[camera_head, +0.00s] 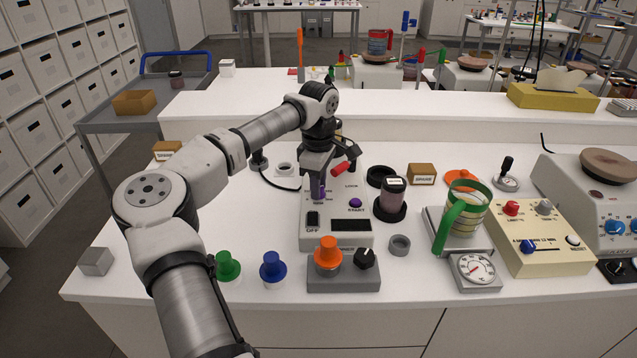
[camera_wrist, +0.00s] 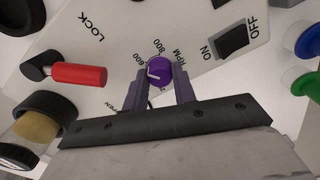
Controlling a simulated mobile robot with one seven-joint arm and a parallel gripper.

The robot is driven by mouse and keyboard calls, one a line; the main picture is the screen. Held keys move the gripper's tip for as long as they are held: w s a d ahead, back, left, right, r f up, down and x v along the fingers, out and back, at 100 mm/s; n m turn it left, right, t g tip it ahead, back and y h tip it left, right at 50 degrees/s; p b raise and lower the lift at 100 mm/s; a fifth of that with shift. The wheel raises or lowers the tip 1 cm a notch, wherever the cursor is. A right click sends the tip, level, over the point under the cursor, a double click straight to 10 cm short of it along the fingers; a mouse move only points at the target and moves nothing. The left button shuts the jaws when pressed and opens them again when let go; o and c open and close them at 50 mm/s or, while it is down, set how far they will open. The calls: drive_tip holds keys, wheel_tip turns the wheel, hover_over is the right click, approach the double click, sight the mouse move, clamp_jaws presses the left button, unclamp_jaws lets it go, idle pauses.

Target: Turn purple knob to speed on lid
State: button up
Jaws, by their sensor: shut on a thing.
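The purple knob (camera_wrist: 158,70) sits on the white machine's panel (camera_head: 311,236). In the wrist view its white pointer line points left, toward the 600 mark; 800 and RPM are also printed around it. My gripper (camera_wrist: 160,82) has one finger on each side of the knob and is shut on it. In the head view my gripper (camera_head: 318,186) comes down over the knob and mostly hides it. A dark jar (camera_head: 391,201) with a labelled lid (camera_head: 395,183) stands right of the panel; the lid's writing is too small to read.
The panel bears a red lever (camera_wrist: 78,74) by LOCK, an ON/OFF switch (camera_wrist: 232,40) and a purple START button (camera_head: 355,203). An orange knob (camera_head: 327,252) box, a green knob (camera_head: 227,266) and a blue knob (camera_head: 272,267) stand in front. A green-handled jug (camera_head: 464,211) is farther right.

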drive_tip(key=shift+m, duration=0.5)
drive_tip(key=o, duration=1)
wheel_tip(320, 180, up, 14)
drive_tip(key=b, duration=0.2)
drive_tip(key=shift+s+f, duration=0.1)
drive_tip(key=shift+f, duration=0.05)
